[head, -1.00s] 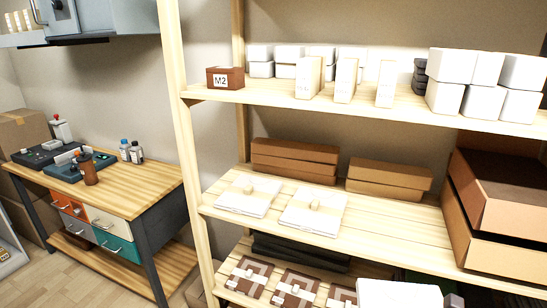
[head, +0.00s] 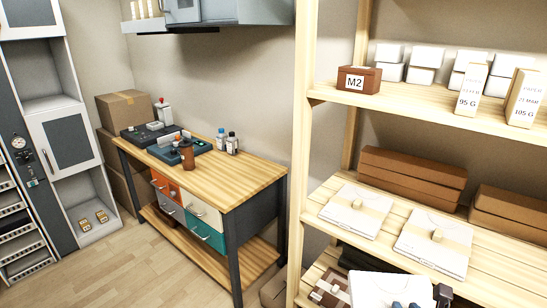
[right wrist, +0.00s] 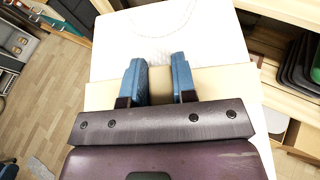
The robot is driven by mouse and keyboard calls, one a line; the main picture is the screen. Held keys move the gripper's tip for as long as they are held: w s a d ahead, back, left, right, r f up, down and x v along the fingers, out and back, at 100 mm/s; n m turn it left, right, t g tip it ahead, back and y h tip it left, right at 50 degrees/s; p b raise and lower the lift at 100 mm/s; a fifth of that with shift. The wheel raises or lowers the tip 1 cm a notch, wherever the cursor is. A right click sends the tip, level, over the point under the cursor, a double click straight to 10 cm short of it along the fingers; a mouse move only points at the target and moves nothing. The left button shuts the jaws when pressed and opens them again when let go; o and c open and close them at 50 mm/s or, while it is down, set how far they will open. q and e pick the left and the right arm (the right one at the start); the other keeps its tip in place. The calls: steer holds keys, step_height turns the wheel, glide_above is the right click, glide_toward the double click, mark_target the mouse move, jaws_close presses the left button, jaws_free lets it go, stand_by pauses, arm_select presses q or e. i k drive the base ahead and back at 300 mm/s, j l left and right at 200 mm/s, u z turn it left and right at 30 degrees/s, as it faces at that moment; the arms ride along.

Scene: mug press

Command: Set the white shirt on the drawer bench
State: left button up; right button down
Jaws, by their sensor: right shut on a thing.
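My right gripper (right wrist: 160,82) is shut on the white shirt (right wrist: 160,35), a folded shirt with a pale tan band around it. Its blue fingers close on a small tan tab on the band. In the head view the held shirt (head: 370,288) shows at the bottom edge, partly cut off, in front of the shelf. The drawer bench (head: 255,180) stands left of the shelf, apart from the shirt, with a wooden top, orange, white and teal drawers and a lower board.
The shelf (head: 320,200) bears two more folded shirts, boxes and an M2 box (head: 358,79). A cabinet (head: 215,12) hangs above the bench.

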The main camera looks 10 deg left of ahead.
mark_target(234, 179)
steer(key=i+j+u, duration=0.15)
steer(key=u, duration=0.3)
steer(key=i+j+u, duration=0.2)
steer(key=u, duration=0.3)
steer(key=i+j+u, duration=0.3)
steer(key=i, duration=0.15)
steer(key=i+u, duration=0.3)
steer(key=i+z, duration=0.4)
steer(key=i+j+z, duration=0.25)
steer(key=z, duration=0.2)
steer(key=i+j+z, duration=0.9)
steer(key=j+z, duration=0.3)
steer(key=i+j+z, duration=0.15)
steer(key=i, duration=0.45)
